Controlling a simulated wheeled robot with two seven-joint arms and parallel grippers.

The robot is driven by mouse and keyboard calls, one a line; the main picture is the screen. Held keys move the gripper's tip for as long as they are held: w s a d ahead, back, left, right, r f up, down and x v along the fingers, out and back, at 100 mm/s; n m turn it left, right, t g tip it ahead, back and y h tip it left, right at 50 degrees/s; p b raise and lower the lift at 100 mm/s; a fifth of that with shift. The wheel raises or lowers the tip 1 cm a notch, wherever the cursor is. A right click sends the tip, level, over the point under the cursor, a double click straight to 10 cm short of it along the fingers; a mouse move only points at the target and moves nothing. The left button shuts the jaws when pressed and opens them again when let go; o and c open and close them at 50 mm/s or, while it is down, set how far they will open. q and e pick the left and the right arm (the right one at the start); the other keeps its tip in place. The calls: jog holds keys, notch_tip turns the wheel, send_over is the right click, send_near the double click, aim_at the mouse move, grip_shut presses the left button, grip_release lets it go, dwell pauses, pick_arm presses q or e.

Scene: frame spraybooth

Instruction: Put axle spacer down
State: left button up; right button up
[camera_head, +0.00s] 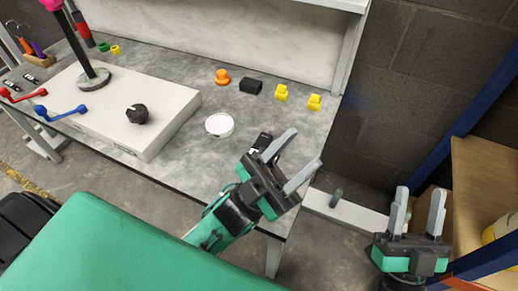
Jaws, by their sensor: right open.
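I cannot tell for sure which thing is the axle spacer. A small dark green cylinder (336,197) stands upright on a pale ledge low down, to the right of the table, between my two grippers. A green ring (102,47) and a yellow ring (115,49) lie at the back left of the table. My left gripper (297,156) is open and empty above the table's right front edge. My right gripper (418,208) is open, with nothing visible between its fingers, right of the table beside the wooden shelf.
The grey table (190,180) holds a white box (92,120) with a black knob (137,113), a white round dish (219,124), an orange knob (222,77), a black block (251,86) and yellow pieces (281,93). A wooden shelf (485,185) with a blue post stands right.

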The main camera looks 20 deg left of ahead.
pick_arm(q)
jog(key=w+a+f+n+t+y, duration=0.1)
jog(key=a+f+n+t+y, duration=0.2)
jog(key=n+t+y, duration=0.3)
jog(key=w+a+f+n+t+y, duration=0.2)
jog(key=n+t+y, duration=0.3)
jog(key=n+y, duration=0.6)
jog(key=shift+a+f+t+y, duration=0.4)
jog(key=shift+a+y, duration=0.5)
jog(key=shift+y, duration=0.2)
